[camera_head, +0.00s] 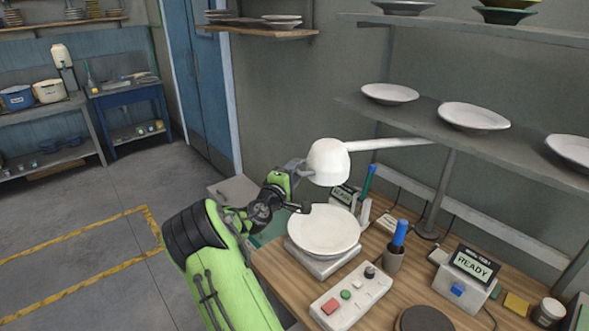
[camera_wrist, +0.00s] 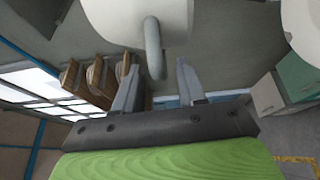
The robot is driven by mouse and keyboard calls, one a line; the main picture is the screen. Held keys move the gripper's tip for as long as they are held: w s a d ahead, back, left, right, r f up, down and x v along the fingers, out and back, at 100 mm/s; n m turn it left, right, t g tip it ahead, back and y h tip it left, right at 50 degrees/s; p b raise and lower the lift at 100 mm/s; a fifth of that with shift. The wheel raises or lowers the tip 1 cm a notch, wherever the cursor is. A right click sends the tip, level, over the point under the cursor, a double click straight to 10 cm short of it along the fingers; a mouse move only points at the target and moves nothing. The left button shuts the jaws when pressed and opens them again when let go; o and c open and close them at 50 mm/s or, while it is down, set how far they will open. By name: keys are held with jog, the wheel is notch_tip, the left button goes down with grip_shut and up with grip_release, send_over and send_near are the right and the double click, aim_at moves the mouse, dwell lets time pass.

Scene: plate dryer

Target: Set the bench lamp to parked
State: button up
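The bench lamp has a white domed head (camera_head: 328,162) on a white arm (camera_head: 395,144) that runs right to a grey post (camera_head: 437,200). The head hangs above a white plate on the bench. In the wrist view the lamp head (camera_wrist: 120,16) fills the top, with a grey curved handle (camera_wrist: 153,40) hanging from it. My gripper (camera_head: 300,169) is at the left side of the lamp head. In the wrist view its fingers (camera_wrist: 157,66) are apart, with the handle's lower end between them and gaps showing on both sides. Contact cannot be told.
The wooden bench (camera_head: 405,290) holds the plate (camera_head: 324,230) on a scale-like base, a button box (camera_head: 350,296), a blue-handled tool in a cup (camera_head: 396,250) and a READY display box (camera_head: 467,275). A shelf (camera_head: 450,135) with plates is at right. Open floor (camera_head: 90,220) is at left.

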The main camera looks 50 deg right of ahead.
grip_shut()
jog(key=shift+f, duration=0.1)
dwell(0.4)
